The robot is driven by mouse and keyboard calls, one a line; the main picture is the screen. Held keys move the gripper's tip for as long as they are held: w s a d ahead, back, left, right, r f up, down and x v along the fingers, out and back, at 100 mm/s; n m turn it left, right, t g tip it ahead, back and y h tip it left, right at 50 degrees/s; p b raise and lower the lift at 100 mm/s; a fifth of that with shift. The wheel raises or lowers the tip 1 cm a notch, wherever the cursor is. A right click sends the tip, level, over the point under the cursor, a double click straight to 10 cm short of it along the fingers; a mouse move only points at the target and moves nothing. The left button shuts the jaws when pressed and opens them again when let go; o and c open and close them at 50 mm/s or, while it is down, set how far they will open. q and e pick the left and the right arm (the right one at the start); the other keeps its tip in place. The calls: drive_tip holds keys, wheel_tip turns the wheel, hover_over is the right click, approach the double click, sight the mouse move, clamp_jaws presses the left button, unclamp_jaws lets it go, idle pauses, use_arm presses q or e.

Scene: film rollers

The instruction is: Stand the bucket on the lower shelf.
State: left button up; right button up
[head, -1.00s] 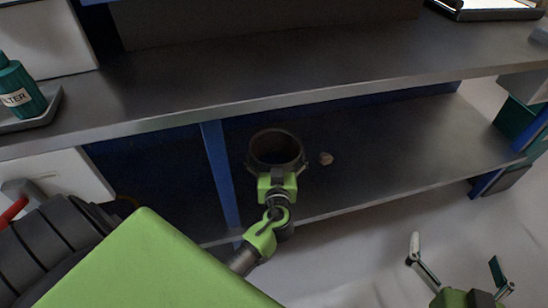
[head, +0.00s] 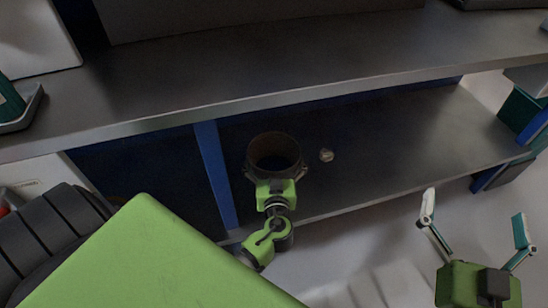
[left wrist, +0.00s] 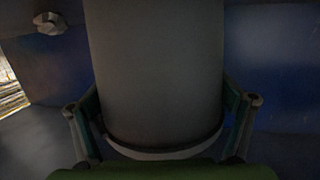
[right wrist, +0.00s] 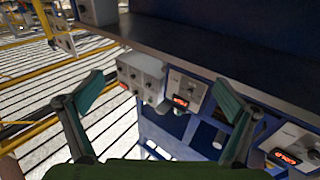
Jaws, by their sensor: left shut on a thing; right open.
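The bucket (head: 258,148) is a dark, open-topped cylinder at the lower shelf (head: 400,152), just right of a blue upright, and looks upright. My left gripper (head: 275,180) is shut on it from the front, one finger on each side. In the left wrist view the bucket (left wrist: 160,70) fills the middle between the fingers. Whether its base touches the shelf is hidden. My right gripper (head: 476,225) is open and empty, out in front of the bench at the lower right; its spread fingers also show in the right wrist view (right wrist: 160,100).
A small round lump (head: 326,155) lies on the lower shelf just right of the bucket. The upper shelf (head: 290,70) overhangs from behind. The blue upright (head: 216,172) stands close on the left. The lower shelf's right part is clear. A teal bottle (head: 10,101) stands at the upper left.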

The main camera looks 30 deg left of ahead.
use_arm(q)
drive_tip(key=shift+w+r, duration=0.1)
use_arm(e)
drive_tip(key=shift+r, duration=0.1)
use_arm(q)
drive_tip(key=o, duration=1.4)
drive_tip(key=shift+f, duration=0.2)
drive_tip(key=shift+o, duration=0.2)
use_arm(e)
drive_tip(key=shift+s+r+t, duration=0.15)
drive_tip(key=shift+r+t, duration=0.25)
drive_tip(key=shift+r, duration=0.2)
use_arm(q)
drive_tip(key=shift+r, duration=0.1)
use_arm(e)
drive_tip(key=shift+f, duration=0.1)
use_arm(q)
drive_tip(key=v, duration=1.2)
use_arm(e)
wheel_tip(320, 180, down, 3)
drive_tip(key=shift+d+r+g, duration=0.1)
drive_tip(key=shift+r+g, duration=0.1)
drive_tip(key=shift+g, duration=0.6)
